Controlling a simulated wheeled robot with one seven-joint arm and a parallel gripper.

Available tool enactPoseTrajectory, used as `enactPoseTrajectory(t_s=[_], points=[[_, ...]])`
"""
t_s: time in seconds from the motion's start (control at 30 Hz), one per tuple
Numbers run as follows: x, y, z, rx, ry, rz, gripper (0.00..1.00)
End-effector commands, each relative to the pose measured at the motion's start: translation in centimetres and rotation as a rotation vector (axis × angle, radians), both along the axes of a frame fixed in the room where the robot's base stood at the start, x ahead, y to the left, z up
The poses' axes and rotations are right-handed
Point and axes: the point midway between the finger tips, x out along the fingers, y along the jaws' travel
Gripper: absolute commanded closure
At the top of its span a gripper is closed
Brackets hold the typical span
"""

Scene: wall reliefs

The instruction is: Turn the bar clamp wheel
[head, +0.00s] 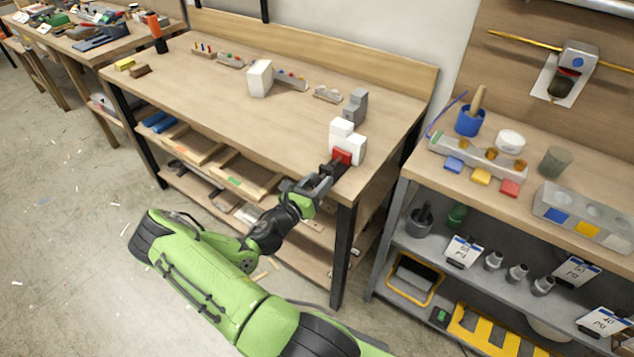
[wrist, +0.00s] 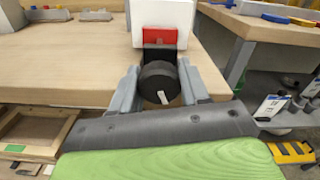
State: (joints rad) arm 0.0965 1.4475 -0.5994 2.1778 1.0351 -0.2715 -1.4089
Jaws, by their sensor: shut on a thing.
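The bar clamp wheel (wrist: 157,84) is a round black knob with a white mark on its face, seen in the middle of the wrist view. It sits in front of a red block (wrist: 160,36) on a white body (wrist: 166,12) at the table edge. In the head view the white clamp body (head: 354,149) and red part (head: 342,156) stand at the table's front right corner. My gripper (wrist: 160,76) has one grey finger on each side of the wheel and is shut on it. In the head view my gripper (head: 326,179) reaches the corner from below, largely hiding the wheel.
A grey block (head: 356,106) stands just behind the clamp on the wooden table (head: 200,85). A white block (head: 259,78) and small pegged pieces stand farther back. A second bench (head: 575,165) with cups and blocks is to the right, across a narrow gap.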

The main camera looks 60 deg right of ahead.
Motion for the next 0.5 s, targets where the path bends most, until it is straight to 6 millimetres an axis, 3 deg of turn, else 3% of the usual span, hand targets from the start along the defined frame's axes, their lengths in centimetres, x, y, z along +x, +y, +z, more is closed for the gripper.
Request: enactPoseTrajectory(t_s=[0.5], points=[[0.10, 0.00, 0.01, -0.045, -0.287, 0.001, 0.85]])
